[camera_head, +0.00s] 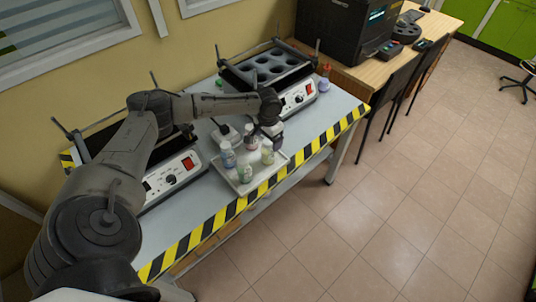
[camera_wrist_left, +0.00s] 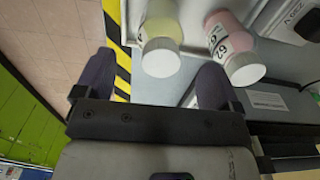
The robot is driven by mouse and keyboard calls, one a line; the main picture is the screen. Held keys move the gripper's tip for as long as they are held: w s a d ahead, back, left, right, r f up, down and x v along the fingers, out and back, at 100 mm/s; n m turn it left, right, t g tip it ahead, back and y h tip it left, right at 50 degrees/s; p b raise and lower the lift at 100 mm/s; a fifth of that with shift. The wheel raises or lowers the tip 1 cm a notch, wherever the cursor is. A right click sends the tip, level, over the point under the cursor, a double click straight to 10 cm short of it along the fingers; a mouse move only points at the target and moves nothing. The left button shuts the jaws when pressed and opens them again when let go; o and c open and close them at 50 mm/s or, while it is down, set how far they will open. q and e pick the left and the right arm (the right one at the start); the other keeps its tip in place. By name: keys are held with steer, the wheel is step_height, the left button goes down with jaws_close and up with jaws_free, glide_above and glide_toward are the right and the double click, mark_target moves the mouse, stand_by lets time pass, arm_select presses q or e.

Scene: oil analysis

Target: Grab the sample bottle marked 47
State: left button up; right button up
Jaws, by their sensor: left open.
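Several small capped sample bottles stand on a white tray (camera_head: 228,178) on the bench. My left arm reaches in from the left, and its gripper (camera_head: 271,131) is over the tray's far right side. In the left wrist view the open fingers (camera_wrist_left: 154,82) are on either side of a white-capped bottle with yellowish contents (camera_wrist_left: 163,28), not closed on it. A pink bottle (camera_wrist_left: 228,36) is to its right, with a label that seems to read 62. I cannot make out a 47.
A hotplate (camera_head: 172,181) stands left of the tray, and a heater with round wells (camera_head: 270,68) stands behind it. A red-capped bottle (camera_head: 324,78) is near the bench's right end. Yellow-black tape (camera_head: 220,215) marks the front edge. A wooden desk with a black machine (camera_head: 345,30) is beyond.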

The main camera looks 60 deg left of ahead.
mark_target(268, 152)
arm_select(q)
steer(key=shift+f+b, duration=0.9)
steer(key=shift+f, duration=1.8)
steer(key=c, duration=1.2)
